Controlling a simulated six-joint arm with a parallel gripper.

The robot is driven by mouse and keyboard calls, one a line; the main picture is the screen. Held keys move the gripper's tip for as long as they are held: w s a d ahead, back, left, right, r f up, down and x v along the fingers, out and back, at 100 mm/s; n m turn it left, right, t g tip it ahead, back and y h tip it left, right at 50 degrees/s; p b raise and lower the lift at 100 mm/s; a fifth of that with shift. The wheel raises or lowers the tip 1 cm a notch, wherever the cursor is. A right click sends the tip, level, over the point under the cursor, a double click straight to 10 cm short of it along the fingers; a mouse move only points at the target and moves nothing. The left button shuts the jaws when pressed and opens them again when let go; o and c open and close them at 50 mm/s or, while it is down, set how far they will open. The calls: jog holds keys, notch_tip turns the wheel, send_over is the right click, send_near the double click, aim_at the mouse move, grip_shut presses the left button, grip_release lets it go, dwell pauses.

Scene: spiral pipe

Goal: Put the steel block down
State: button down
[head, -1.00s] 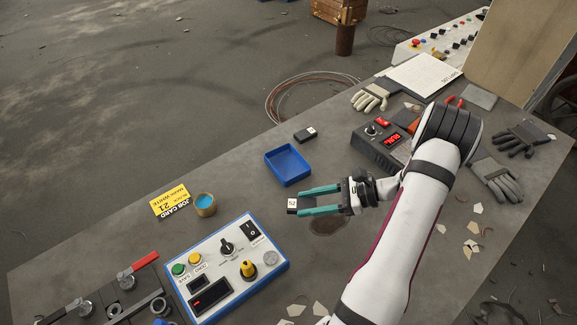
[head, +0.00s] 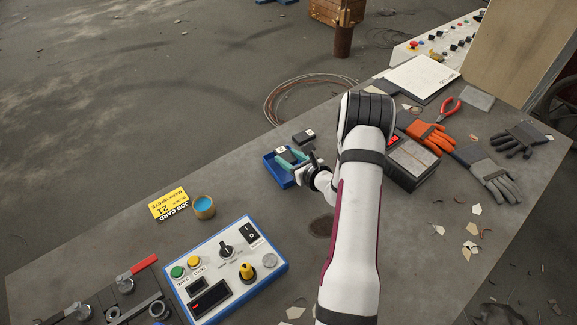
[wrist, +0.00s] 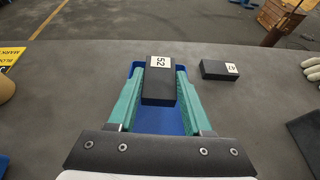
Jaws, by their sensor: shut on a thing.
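The steel block (wrist: 158,88) is a dark block with a white "52" label. My gripper (wrist: 159,76) is shut on it, with a teal finger against each side. The block is over the blue tray (wrist: 158,122) and hides much of it in the wrist view. In the head view, the held block (head: 284,153) is at the tray (head: 273,173), partly hidden by my gripper (head: 290,157). I cannot tell whether the block touches the tray floor.
A second dark block (wrist: 219,70), labelled "47", lies on the bench just right of the tray. A blue-topped round tin (head: 204,207), a yellow job card (head: 169,204) and a control panel (head: 226,265) are nearer.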

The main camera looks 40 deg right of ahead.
jog(key=shift+w+f, duration=0.1)
jog(key=shift+f, duration=1.8)
jog(key=c, duration=0.6)
grip_release()
jog(key=shift+f, duration=0.15)
